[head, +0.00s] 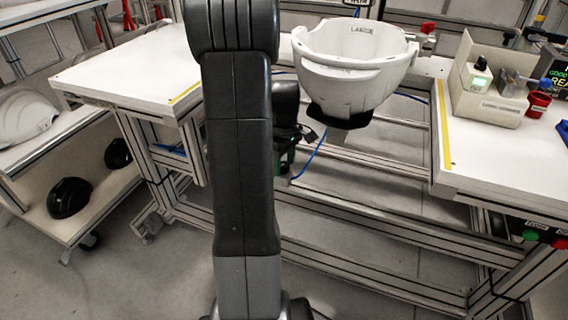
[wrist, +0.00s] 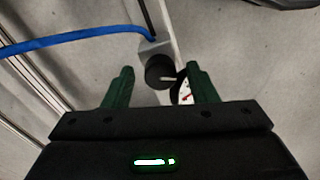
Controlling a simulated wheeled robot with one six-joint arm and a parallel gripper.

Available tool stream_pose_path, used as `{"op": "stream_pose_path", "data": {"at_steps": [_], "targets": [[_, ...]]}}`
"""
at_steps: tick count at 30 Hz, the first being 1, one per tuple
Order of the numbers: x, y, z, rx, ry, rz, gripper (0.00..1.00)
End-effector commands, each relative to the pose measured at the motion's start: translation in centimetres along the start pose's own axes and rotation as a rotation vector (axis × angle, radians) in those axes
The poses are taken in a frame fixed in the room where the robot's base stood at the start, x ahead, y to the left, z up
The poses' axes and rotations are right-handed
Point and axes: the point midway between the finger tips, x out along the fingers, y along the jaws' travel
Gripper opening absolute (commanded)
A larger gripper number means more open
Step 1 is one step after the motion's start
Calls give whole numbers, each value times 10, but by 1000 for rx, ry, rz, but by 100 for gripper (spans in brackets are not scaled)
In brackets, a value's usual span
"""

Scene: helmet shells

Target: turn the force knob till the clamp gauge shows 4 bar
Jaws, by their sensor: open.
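The black force knob (wrist: 158,72) shows in the wrist view, on a grey block at the end of a blue hose. A light mark runs out from its face. My gripper (wrist: 160,69) is open, with one green finger on each side of the knob in the picture and a gap to each. I cannot tell whether the tips reach its depth. The clamp gauge (wrist: 185,93), white with red marks, is mostly hidden behind the right finger, so its reading cannot be read. In the head view my arm hides most of the gripper, and knob and gauge are not visible.
A white helmet shell (head: 350,68) sits on a black support above the frame's gap. White tabletops (head: 140,68) lie on both sides. The right one carries a beige holder (head: 487,98) and a red cup (head: 538,104). The blue hose (wrist: 70,40) runs left of the knob.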

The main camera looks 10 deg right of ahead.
Motion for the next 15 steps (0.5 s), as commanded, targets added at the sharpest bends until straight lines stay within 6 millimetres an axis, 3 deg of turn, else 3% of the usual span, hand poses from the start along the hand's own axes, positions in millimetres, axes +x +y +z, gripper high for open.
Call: {"op": "stream_pose_path", "data": {"at_steps": [5, 12, 15], "targets": [[0, 0, 0, 0, 0, 0, 52], [0, 0, 0, 0, 0, -1, 8], [0, 0, 0, -1, 0, -1, 8]]}}
